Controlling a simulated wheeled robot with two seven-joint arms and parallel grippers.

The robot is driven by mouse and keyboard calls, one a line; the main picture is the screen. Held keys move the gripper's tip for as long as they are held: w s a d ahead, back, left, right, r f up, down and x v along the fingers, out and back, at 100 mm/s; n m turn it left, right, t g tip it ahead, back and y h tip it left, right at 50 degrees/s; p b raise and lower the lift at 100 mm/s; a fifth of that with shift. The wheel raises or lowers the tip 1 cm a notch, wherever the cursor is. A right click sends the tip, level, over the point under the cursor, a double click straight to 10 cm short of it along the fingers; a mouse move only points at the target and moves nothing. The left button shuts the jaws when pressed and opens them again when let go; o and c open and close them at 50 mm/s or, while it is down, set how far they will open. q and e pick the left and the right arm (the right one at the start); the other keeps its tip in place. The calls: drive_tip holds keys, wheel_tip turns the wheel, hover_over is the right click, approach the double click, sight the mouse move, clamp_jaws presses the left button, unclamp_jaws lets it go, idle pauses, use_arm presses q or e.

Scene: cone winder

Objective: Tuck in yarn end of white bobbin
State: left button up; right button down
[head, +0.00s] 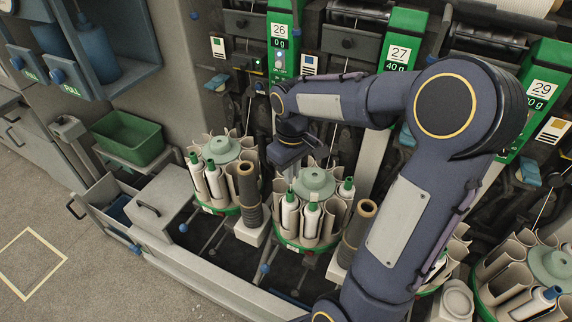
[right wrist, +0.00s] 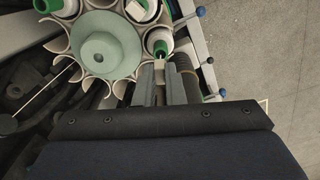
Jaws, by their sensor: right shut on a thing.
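White bobbins with green tops stand in the tan pockets of a round magazine with a pale green hub (head: 314,182). The leftmost white bobbin (head: 290,210) is upright in its pocket; its green top (right wrist: 160,42) shows in the right wrist view. My right gripper (head: 287,166) comes down at the back left of this magazine. Its fingertips (right wrist: 160,68) are together just beside that bobbin's top. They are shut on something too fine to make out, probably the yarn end. My left gripper is out of view.
A brown tube (head: 248,190) stands left of the magazine, close beside my fingers in the right wrist view (right wrist: 185,75). A second magazine (head: 222,150) stands left, with more at lower right. A green bin (head: 128,138) sits at left.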

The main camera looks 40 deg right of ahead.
wheel_tip(320, 180, down, 3)
drive_tip(key=shift+w+r+b, duration=0.1)
drive_tip(key=shift+w+b, duration=0.05)
drive_tip(key=shift+b, duration=0.65)
drive_tip(key=shift+r, duration=0.1)
drive_tip(key=shift+f, duration=0.55)
idle(0.7)
drive_tip(key=c, duration=1.4)
unclamp_jaws()
drive_tip(key=shift+c, duration=0.2)
drive_tip(key=shift+o, duration=0.5)
drive_tip(key=o, duration=0.4)
